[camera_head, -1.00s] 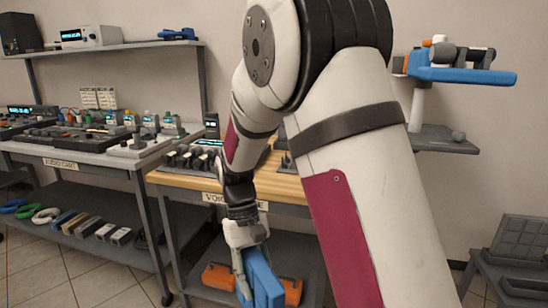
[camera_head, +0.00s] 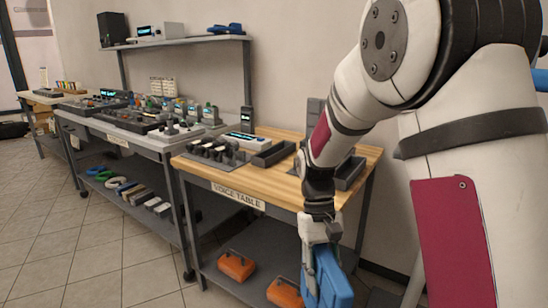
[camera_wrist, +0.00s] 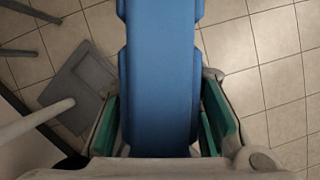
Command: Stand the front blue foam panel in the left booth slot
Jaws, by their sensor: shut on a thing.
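My gripper (camera_head: 316,262) is shut on a blue foam panel (camera_head: 332,280), low in front of the Voice Table's right part in the head view. The panel hangs below the gripper, roughly upright, its lower end near the picture's bottom edge. In the wrist view the panel (camera_wrist: 160,70) runs up the middle, between the green-padded fingers (camera_wrist: 162,118). On the Voice Table (camera_head: 228,183) are dark open-topped holders: one (camera_head: 273,154) left of my arm, another (camera_head: 350,173) partly behind it. I cannot tell which is the left booth slot.
Small devices (camera_head: 214,151) fill the Voice Table's left part. Orange cases (camera_head: 236,265) lie on its lower shelf. An audio cart (camera_head: 130,128) stands to the left, with a raised shelf (camera_head: 180,41) behind. The tiled floor (camera_head: 95,240) at the front left is clear.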

